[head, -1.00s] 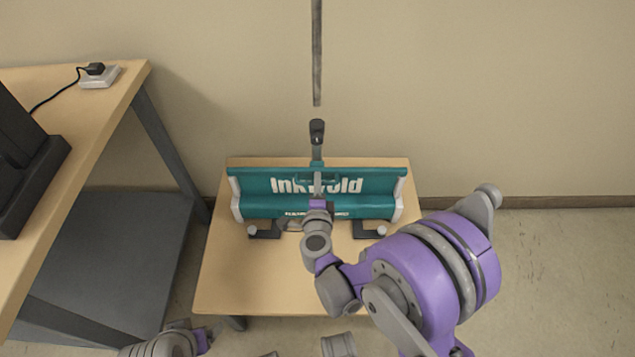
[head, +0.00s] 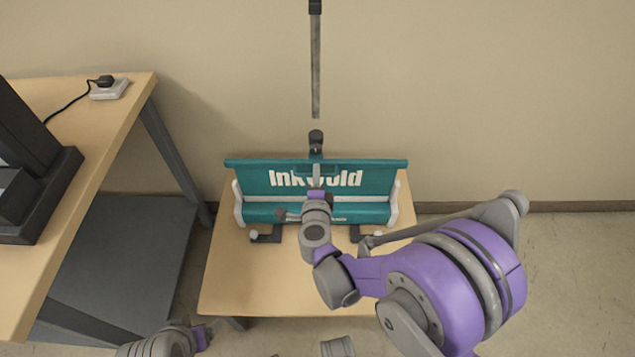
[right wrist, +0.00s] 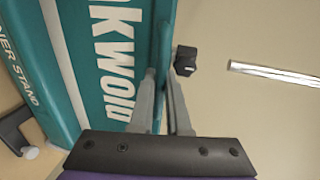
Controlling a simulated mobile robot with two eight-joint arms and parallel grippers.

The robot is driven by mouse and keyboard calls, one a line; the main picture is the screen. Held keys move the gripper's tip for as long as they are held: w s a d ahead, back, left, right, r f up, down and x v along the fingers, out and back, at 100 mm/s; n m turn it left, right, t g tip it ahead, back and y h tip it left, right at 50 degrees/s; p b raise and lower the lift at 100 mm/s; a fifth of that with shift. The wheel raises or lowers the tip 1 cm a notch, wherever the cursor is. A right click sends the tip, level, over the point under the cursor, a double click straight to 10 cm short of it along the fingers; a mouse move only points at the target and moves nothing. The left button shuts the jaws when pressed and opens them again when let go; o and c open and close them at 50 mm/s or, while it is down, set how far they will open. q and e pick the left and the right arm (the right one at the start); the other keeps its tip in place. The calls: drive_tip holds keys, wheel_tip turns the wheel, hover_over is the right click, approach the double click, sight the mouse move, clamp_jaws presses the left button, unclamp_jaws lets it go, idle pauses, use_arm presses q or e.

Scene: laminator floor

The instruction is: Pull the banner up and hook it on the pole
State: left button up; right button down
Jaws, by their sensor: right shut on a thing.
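The teal banner (head: 280,178) with white "Inkwold" lettering stands partly out of its teal base (head: 265,213), which has white end caps and dark feet. My right gripper (head: 316,180) is shut on the middle of the banner's top edge. In the right wrist view the fingers (right wrist: 160,105) close on the teal top strip, beside the lettering (right wrist: 110,60). The grey pole (head: 315,75) rises behind, upright. A black fitting (head: 316,138) sits in line below it, just above the banner's top, with a visible gap between. It also shows in the wrist view (right wrist: 186,60). My left gripper is out of view.
The base stands on a low wooden table (head: 250,290). A taller desk (head: 85,165) on the left holds a dark device (head: 35,185) and a white power socket (head: 108,90). The wall is close behind; floor is open at right.

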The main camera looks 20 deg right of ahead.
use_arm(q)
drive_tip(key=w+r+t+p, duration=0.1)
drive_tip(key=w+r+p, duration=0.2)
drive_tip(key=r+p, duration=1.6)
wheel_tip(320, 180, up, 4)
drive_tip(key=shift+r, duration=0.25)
use_arm(e)
wheel_tip(320, 180, up, 40)
drive_tip(key=shift+r, duration=0.15)
drive_tip(key=c, duration=0.9)
unclamp_jaws()
drive_tip(key=shift+w, duration=0.1)
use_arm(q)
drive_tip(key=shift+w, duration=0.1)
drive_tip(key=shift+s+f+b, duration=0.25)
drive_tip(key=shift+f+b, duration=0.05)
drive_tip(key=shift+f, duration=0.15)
use_arm(e)
drive_tip(key=v, duration=1.1)
drive_tip(key=shift+w, duration=0.1)
